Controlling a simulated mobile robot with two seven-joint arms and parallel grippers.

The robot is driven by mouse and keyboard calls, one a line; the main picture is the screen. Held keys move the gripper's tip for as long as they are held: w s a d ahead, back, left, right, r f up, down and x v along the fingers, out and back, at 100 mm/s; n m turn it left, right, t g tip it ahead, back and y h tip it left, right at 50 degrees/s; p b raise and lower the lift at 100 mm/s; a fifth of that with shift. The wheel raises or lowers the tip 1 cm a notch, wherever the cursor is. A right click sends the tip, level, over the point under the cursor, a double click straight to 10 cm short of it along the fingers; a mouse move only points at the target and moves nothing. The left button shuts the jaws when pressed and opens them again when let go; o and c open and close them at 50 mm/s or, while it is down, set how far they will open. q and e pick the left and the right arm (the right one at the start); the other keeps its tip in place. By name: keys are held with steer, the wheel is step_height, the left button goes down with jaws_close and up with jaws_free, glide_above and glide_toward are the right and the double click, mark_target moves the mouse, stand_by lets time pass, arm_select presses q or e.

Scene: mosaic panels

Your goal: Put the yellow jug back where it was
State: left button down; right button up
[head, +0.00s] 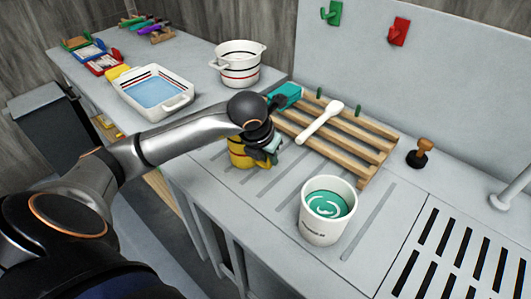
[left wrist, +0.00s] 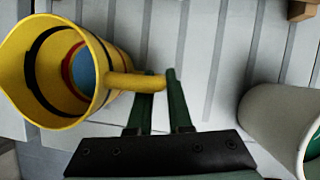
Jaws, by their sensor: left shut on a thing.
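The yellow jug (head: 238,155) is at the left part of the grooved counter in the head view, partly hidden by my left gripper (head: 268,152). In the left wrist view I look into the open mouth of the jug (left wrist: 22,65), with dark, red and blue inside. Its handle (left wrist: 122,81) reaches between the two green fingers of my left gripper (left wrist: 160,86), which is shut on it. I cannot tell whether the jug's base touches the counter. My right gripper is not in view.
A white bucket with green contents (head: 317,226) stands right of the jug. Behind are a wooden slatted rack (head: 372,150) with a white tool (head: 320,122), a striped white pot (head: 238,68) and a white basin (head: 176,104). A slotted drain (head: 440,245) lies at right.

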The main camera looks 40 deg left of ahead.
arm_select(q)
steer(key=shift+d, duration=0.1)
steer(key=c, duration=1.3)
jaws_free()
steer(key=shift+f, duration=0.1)
steer(key=o, duration=0.5)
steer(key=shift+c, duration=0.2)
steer(key=v, duration=1.2)
